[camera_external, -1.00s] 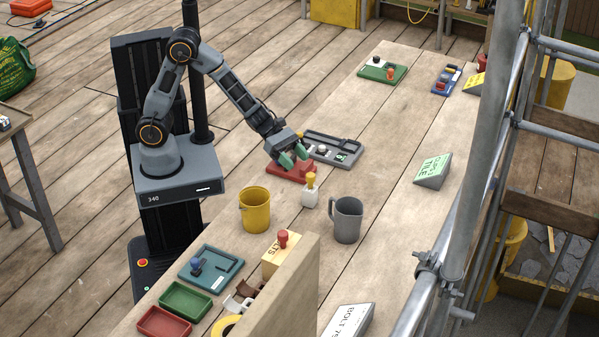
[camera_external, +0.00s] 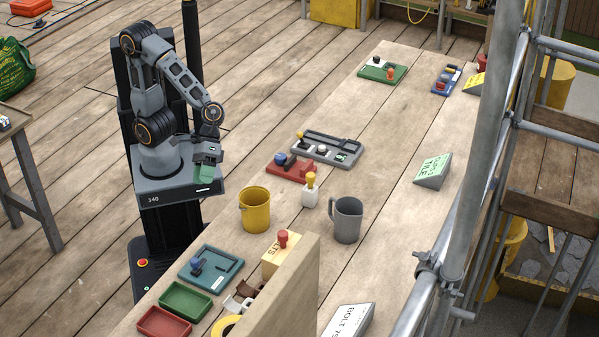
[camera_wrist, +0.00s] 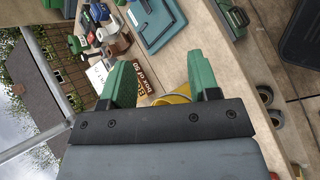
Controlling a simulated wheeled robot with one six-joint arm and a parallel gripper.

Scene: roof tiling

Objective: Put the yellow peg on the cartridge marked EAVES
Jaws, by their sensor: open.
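My gripper (camera_external: 206,174) is folded back above my base, left of the table, and holds nothing. In the wrist view its green fingers (camera_wrist: 160,78) stand apart. A yellow-topped peg (camera_external: 311,179) stands on a small white block (camera_external: 309,197) mid-table. Another small yellow top (camera_external: 300,134) shows at the left end of a grey tray (camera_external: 334,138), beside white pieces. A red block (camera_external: 290,169) in front of that tray carries a blue peg (camera_external: 281,159). I cannot read the word EAVES on any of them.
A yellow bucket (camera_external: 254,211) and a grey jug (camera_external: 347,221) stand near the white block. A teal tray (camera_external: 211,268), a bolts box (camera_external: 283,257) and an upright board (camera_external: 285,295) are at the near end. The table's middle right is mostly clear.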

